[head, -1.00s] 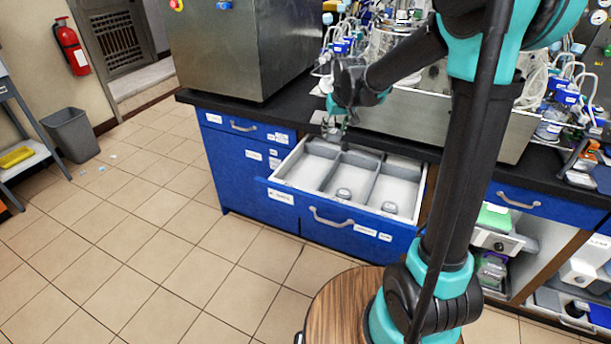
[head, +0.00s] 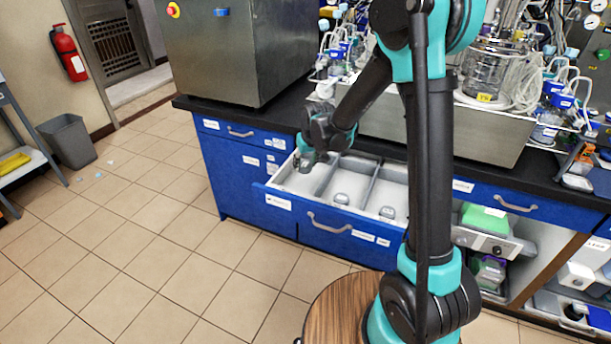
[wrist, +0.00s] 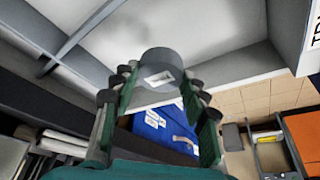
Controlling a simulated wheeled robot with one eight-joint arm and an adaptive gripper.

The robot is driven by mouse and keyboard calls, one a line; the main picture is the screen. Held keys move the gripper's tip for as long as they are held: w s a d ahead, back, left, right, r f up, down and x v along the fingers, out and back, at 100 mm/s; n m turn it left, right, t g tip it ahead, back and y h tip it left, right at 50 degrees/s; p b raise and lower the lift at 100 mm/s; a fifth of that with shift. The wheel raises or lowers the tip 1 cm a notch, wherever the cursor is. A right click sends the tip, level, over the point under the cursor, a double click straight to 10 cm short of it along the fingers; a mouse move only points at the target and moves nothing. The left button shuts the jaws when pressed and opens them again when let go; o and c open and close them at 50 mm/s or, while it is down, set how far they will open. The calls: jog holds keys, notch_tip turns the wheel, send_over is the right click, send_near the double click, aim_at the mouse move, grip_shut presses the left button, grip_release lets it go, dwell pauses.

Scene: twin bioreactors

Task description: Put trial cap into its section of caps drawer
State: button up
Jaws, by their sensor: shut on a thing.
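The trial cap (wrist: 160,66) is a grey round cap with a small white label; in the wrist view it sits between my fingertips. My gripper (head: 308,164) is shut on it and hangs over the left section of the open caps drawer (head: 272,202). The drawer has a blue front and a pale inside split by dividers into three sections. My gripper and wrist hide part of the left section in the head view.
A steel cabinet (head: 240,50) stands on the black bench behind the drawer. Bioreactor glassware (head: 490,75) and bottles crowd the bench at right. Open shelves (head: 490,250) hold items right of the drawer.

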aim_at(306, 183)
jog(key=shift+f, duration=2.85)
jog(key=shift+f, duration=0.1)
jog(key=o, duration=0.8)
jog(key=v, duration=1.2)
